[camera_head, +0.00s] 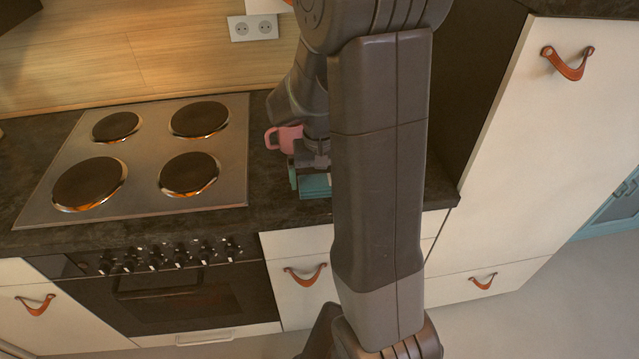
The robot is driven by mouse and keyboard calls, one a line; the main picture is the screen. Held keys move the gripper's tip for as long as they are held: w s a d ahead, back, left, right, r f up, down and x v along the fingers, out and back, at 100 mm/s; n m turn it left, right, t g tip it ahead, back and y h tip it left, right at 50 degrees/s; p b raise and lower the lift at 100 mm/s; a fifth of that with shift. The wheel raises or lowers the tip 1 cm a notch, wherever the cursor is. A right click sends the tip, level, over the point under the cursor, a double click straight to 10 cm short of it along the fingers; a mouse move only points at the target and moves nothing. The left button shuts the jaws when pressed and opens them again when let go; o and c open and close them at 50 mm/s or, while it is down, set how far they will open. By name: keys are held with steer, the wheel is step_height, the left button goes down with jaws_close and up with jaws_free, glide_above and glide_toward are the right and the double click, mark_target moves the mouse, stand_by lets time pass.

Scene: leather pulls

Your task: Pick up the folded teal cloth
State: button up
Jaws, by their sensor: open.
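The folded teal cloth (316,188) lies on the dark countertop, right of the hob and close to the counter's front edge. My gripper (309,174) points down at the cloth, at its back and left side. The gripper is open. My arm hides the right part of the cloth and much of the gripper. I cannot tell whether the fingers touch the cloth or are around it.
A pink object (288,138), perhaps a mug, stands just behind my gripper. The hob (145,155) with round plates is on the left. A tall white cabinet (545,140) bounds the counter (262,205) on the right.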

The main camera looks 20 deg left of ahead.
steer(key=shift+f, duration=0.45)
steer(key=shift+c, duration=0.2)
steer(key=c, duration=0.7)
steer(key=shift+o, duration=0.2)
steer(key=shift+r, duration=0.1)
